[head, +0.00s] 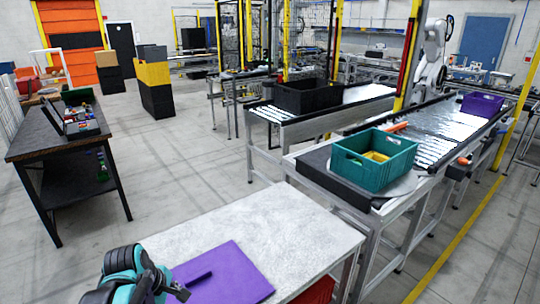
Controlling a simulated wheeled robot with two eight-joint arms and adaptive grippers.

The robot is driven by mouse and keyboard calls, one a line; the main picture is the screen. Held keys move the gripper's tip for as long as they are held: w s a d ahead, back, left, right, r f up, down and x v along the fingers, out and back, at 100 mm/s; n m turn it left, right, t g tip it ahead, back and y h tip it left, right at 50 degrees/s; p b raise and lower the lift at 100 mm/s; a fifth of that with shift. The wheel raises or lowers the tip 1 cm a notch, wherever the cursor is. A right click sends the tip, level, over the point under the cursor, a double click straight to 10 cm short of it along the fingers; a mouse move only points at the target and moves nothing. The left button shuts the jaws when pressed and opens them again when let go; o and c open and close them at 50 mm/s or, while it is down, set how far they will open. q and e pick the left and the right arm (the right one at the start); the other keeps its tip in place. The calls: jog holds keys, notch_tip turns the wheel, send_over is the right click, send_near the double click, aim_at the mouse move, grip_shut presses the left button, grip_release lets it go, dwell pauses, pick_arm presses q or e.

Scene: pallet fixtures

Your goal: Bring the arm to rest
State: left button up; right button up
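One teal and black arm of mine shows at the bottom left, and I take it for my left arm. Its gripper (180,290) is small and partly cut off, over or beside the left edge of a purple panel (232,272). I cannot tell whether the gripper is open or shut, or whether it touches the panel. A short dark bar (198,279) lies across the panel near the gripper. The panel is on a light grey table (290,225). My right gripper is not in view.
A teal crate (375,172) with yellow contents stands on the conveyor end at the right. A black bin (308,97) and a purple bin (482,104) sit on conveyors behind. A dark workbench (50,135) stands at the left. The floor between is clear.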

pick_arm(q)
jog(key=s+d+m+t+y, duration=0.1)
jog(key=s+d+m+t, duration=0.3)
jog(key=m, duration=1.3)
jog(key=shift+s+d+r, duration=0.4)
jog(key=shift+s+d, duration=0.7)
jog(key=shift+s, duration=1.15)
